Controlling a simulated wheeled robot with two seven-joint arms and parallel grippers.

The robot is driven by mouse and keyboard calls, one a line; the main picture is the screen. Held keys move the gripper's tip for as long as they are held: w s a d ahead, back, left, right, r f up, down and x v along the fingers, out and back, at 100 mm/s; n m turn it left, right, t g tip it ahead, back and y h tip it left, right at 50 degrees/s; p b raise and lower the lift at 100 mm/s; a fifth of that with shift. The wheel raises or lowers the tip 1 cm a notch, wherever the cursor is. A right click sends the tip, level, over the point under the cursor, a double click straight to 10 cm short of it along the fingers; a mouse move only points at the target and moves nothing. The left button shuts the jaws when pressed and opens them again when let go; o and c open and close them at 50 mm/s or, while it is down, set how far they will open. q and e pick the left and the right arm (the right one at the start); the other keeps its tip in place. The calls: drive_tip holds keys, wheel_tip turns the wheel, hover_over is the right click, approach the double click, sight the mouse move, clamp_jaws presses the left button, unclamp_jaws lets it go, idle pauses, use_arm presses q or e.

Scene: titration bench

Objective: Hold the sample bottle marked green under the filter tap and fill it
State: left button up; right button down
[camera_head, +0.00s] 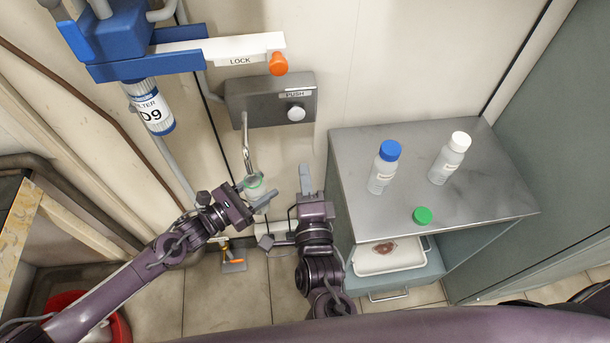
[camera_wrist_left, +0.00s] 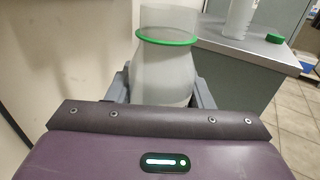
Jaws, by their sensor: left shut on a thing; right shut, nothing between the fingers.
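The green-marked sample bottle (camera_head: 256,189) is uncapped and translucent, with a green ring at its neck that shows clearly in the left wrist view (camera_wrist_left: 167,37). My left gripper (camera_head: 255,199) is shut on it and holds it roughly upright at the filter tap (camera_head: 246,152), its mouth close below the spout. I cannot tell whether water runs or how full the bottle is. My right gripper (camera_head: 305,182) is shut and empty, to the right of the bottle and below the panel with the PUSH button (camera_head: 296,113). A green cap (camera_head: 422,215) lies on the cabinet top.
A blue-capped bottle (camera_head: 382,171) and a white-capped bottle (camera_head: 447,163) stand on the grey cabinet (camera_head: 480,195). A tray (camera_head: 390,262) sits in its drawer below. The LOCK lever (camera_head: 225,49) with an orange knob hangs above the panel. A red bucket (camera_head: 108,327) is at lower left.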

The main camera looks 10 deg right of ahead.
use_arm(q)
drive_tip(key=shift+s+p, duration=0.45)
drive_tip(key=shift+s, duration=0.75)
drive_tip(key=s+f+p, duration=0.1)
drive_tip(key=s, duration=0.6)
drive_tip(key=shift+s+p, duration=0.35)
drive_tip(key=shift+p, duration=0.05)
